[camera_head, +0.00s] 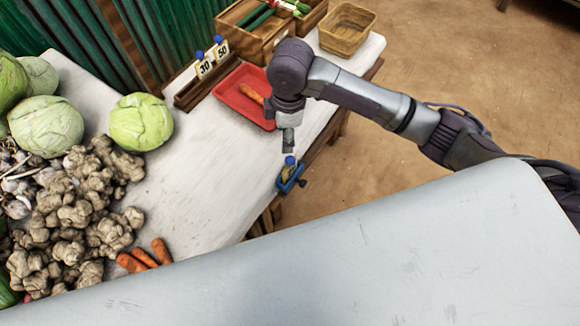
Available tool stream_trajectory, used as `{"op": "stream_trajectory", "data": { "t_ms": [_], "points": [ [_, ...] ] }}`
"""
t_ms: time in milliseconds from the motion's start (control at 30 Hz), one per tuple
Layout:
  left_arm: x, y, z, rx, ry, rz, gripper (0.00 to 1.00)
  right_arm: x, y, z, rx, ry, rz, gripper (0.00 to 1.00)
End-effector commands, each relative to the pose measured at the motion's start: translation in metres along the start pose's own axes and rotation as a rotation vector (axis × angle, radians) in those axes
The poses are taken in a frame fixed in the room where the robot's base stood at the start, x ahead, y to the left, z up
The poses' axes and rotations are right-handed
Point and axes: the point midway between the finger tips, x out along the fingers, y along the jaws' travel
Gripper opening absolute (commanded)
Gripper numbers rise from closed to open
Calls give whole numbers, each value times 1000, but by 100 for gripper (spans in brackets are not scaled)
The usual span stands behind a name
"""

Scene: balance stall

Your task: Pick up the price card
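A small yellow price card (289,172) with a blue knob on top stands in a blue holder (291,182) at the right edge of the white table (205,185). My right gripper (288,149) points down just above this card, its fingertips close to the blue knob. I cannot tell whether they touch it or how far apart the fingers are. Two more cards, marked 30 (204,67) and 50 (222,50), stand in a wooden rack (207,83) at the back, each with a blue knob. My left gripper is out of view.
A red tray (228,97) holding a carrot (251,94) lies behind my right gripper. Wooden crates (247,41) and a basket (346,31) stand at the back. Cabbages (141,122), ginger (75,205) and carrots (146,258) fill the left. The table's middle is clear.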

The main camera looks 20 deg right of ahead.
Motion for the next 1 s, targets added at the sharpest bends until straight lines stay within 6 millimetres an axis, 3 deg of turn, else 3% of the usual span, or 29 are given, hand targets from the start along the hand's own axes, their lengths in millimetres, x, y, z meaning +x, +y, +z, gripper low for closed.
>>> {"op": "stream_trajectory", "data": {
  "t_ms": [67, 167, 500, 833, 1000],
  "points": [
    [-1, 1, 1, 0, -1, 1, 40, -10, 7, 8, -30, -36, -4, 58],
    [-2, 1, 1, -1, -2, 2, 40, -10, 9, 13, -45, -57, -14, 58],
    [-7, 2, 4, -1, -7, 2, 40, 51, 7, 16, -47, -56, -17, 58],
    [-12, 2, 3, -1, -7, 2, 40, 79, 5, 17, -47, -57, -15, 58],
    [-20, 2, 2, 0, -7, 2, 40, 106, 0, 16, -47, -57, -15, 58]
  ]
}}
